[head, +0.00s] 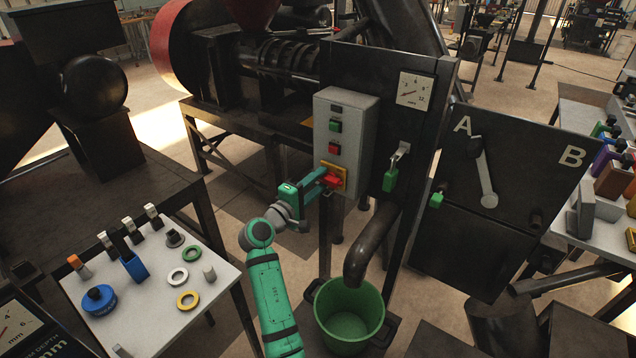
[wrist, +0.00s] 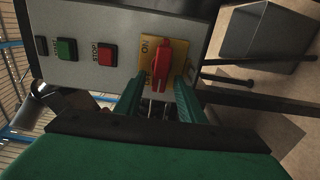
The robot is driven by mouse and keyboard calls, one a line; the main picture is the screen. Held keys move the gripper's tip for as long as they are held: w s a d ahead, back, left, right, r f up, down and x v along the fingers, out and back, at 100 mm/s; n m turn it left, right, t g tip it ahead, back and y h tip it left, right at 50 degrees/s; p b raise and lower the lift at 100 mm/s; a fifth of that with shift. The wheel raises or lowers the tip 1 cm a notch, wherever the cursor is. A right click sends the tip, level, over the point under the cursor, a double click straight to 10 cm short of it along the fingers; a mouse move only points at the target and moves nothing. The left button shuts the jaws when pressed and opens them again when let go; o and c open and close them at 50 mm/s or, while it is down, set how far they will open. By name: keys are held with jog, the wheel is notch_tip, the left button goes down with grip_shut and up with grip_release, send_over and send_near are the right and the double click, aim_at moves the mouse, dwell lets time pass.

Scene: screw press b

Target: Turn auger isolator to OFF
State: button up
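The auger isolator is a red rotary handle (head: 333,180) on a yellow plate (head: 343,170) at the bottom of a grey control box (head: 345,118). In the wrist view the red handle (wrist: 160,66) stands lengthwise up the picture, with "ON" printed on the yellow plate (wrist: 178,49) beside its upper end. Other lettering on the plate's left is partly hidden. My gripper (head: 322,181) is at the box front. Its two green fingers show in the wrist view (wrist: 160,88), open, one each side of the handle's lower end. I cannot tell whether they touch it.
Green (head: 335,126) and red (head: 333,149) push buttons sit above the isolator. A green padlock (head: 390,179) hangs to its right. A dark pipe (head: 370,248) and a green bucket (head: 349,315) stand below right. A table (head: 140,305) with tags and rings is at left.

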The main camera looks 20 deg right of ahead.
jog(key=v, duration=1)
jog(key=shift+s+a, duration=0.3)
jog(key=s+a+f+n+t+y, duration=0.1)
jog(key=s+a+f+y, duration=0.15)
jog(key=f, duration=0.65)
jog(key=s+a+f+n+t+y, duration=0.1)
jog(key=s+a+f+y, duration=0.2)
jog(key=f, duration=0.5)
jog(key=s+a+f+m+y, duration=0.1)
jog(key=s+a+f+y, duration=0.2)
jog(key=s+f, duration=0.4)
jog(key=s+a+f+y, duration=0.2)
jog(key=s+f, duration=0.2)
jog(key=s, duration=0.5)
jog(key=s+a+m+t+y, duration=0.1)
jog(key=s+a+m+y, duration=0.25)
jog(key=s, duration=1.35)
jog(key=s+r+m+t, duration=0.1)
jog(key=s+r+m, duration=0.4)
jog(key=s+r, duration=0.5)
jog(key=s, duration=0.3)
jog(key=shift+s+d, duration=0.35)
jog(key=shift+d, duration=0.05)
